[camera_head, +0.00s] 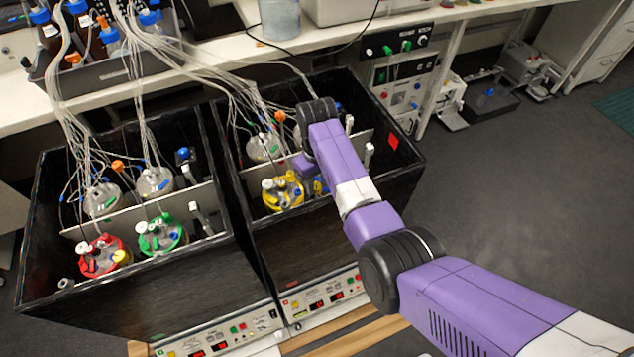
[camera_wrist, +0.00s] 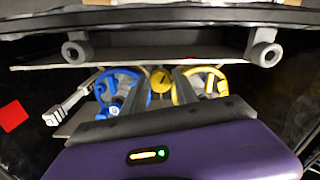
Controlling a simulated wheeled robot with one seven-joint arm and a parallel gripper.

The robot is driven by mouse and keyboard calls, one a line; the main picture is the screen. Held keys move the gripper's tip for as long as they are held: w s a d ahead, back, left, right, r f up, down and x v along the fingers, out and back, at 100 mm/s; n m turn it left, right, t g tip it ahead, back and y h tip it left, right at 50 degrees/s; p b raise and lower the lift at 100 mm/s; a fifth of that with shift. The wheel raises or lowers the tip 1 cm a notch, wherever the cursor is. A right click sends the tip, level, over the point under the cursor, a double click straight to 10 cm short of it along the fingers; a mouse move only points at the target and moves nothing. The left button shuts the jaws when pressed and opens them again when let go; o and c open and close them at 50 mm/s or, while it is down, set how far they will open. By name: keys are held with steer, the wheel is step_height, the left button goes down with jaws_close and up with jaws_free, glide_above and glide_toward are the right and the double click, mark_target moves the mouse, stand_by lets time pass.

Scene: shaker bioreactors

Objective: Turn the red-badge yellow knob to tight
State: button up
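A round yellow knob (camera_wrist: 161,79) shows in the wrist view, with a thin dark slot or stem across it. My gripper (camera_wrist: 162,82) is open, its two dark fingers on either side of the knob. I cannot tell whether they touch it. A blue-ringed vessel top (camera_wrist: 122,92) is left of the knob and a yellow-ringed one (camera_wrist: 200,84) is right of it. A red square badge (camera_head: 392,142) is on the right box's wall; it also shows in the wrist view (camera_wrist: 13,116). In the head view my arm hides the knob and fingertips.
The right black box (camera_head: 300,262) has high walls and a pale divider (camera_wrist: 110,59). Tubes run into it from above. A left box (camera_head: 190,297) holds red-ringed (camera_head: 101,256) and green-ringed (camera_head: 160,234) vessels. A white-handled part (camera_wrist: 70,102) lies near the blue-ringed vessel.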

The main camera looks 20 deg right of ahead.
jaws_close()
steer(key=shift+m, duration=0.4)
steer(key=m+p, duration=0.1)
steer(key=m, duration=0.2)
steer(key=shift+r, duration=0.1)
steer(key=m, duration=0.3)
steer(key=shift+a+m+p, duration=0.1)
steer(key=shift+m+p, duration=0.2)
steer(key=m, duration=0.5)
steer(key=shift+w, duration=0.1)
steer(key=m, duration=0.6)
steer(key=shift+w, duration=0.1)
